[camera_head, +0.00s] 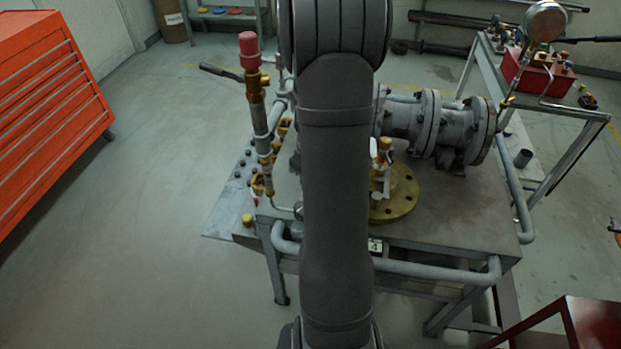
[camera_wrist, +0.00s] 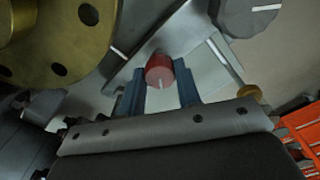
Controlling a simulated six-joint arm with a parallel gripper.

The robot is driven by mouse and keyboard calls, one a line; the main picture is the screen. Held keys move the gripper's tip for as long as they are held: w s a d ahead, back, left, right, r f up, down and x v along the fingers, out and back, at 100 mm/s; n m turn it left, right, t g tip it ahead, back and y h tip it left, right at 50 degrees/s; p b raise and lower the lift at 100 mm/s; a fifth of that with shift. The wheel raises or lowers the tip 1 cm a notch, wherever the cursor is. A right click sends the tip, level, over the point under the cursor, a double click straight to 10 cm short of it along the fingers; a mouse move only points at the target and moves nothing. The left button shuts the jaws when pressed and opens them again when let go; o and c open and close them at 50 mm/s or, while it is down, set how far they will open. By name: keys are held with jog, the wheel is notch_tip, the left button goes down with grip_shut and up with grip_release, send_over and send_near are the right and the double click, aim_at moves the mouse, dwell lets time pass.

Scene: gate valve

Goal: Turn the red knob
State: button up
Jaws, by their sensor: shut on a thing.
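The red knob (camera_wrist: 158,68) is a short round cap with a white mark on its face, seen in the middle of the wrist view. My gripper (camera_wrist: 161,82) has one blue-grey finger on each side of the knob and is shut on it. In the head view my arm covers the middle of the picture. My gripper is hidden there, and I cannot make out the held knob. A red cap (camera_head: 249,43) tops an upright pipe left of my arm; I cannot tell whether it belongs to the same fitting.
A brass flange (camera_wrist: 60,45) and a grey round part (camera_wrist: 247,14) are close to the knob. A metal table (camera_head: 455,215) carries a flanged pipe (camera_head: 430,122). An orange cabinet (camera_head: 45,110) stands at the left, with clear floor (camera_head: 150,220) between.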

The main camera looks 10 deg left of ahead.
jog(key=m, duration=0.5)
jog(key=shift+m, duration=2.5)
jog(key=o, duration=1)
jog(key=shift+c, duration=0.2)
jog(key=shift+r, duration=0.1)
notch_tip(320, 180, up, 17)
jog(key=shift+r, duration=0.15)
notch_tip(320, 180, down, 18)
jog(key=shift+r, duration=0.25)
